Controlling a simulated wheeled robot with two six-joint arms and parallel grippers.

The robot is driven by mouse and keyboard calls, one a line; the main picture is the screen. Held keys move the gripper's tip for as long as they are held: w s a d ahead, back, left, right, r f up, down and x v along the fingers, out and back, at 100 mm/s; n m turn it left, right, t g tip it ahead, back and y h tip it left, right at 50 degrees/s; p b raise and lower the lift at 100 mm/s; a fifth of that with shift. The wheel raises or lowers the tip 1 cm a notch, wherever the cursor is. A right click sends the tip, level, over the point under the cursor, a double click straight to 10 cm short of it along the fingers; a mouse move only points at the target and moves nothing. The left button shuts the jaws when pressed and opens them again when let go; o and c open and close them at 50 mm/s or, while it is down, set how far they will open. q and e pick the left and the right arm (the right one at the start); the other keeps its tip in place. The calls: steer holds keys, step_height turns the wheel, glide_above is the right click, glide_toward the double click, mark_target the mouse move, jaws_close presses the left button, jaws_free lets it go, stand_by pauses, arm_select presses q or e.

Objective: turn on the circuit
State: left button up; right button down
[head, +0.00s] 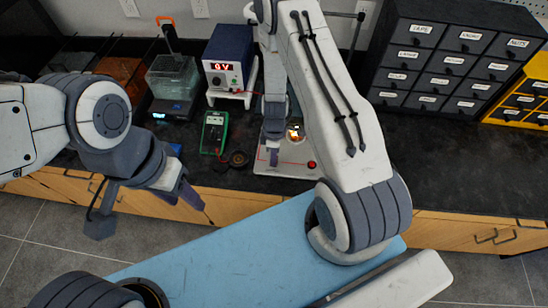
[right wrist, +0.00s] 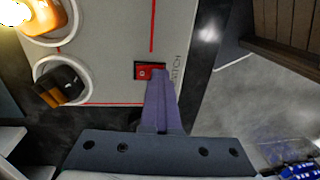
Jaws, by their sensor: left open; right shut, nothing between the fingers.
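The circuit board (head: 262,168) is a pale panel with red lines, lying on the black counter. Its bulb (head: 296,132) glows orange and shows as a bright glow at the top left of the right wrist view (right wrist: 16,12). A red switch (right wrist: 150,71) sits by the board's edge, beside a partly hidden label ending in "TCH". My right gripper (head: 273,157) is shut and empty over the board. In the right wrist view its fingertips (right wrist: 158,76) are at the switch's lower edge; I cannot tell whether they touch. My left gripper (head: 190,192) is open and empty, away from the board.
A power supply (head: 226,75) with a lit red display stands behind the board. A black drawer cabinet (head: 450,60) stands at the right. The counter right of the board is clear.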

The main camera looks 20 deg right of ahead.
steer(key=shift+f, duration=0.1)
steer(key=shift+w+d+r+p, duration=0.25)
steer(key=shift+w+p, duration=0.2)
steer(key=shift+p, duration=0.15)
steer(key=shift+w+d+f, duration=0.1)
steer(key=shift+w+d, duration=0.1)
steer(key=shift+w, duration=0.05)
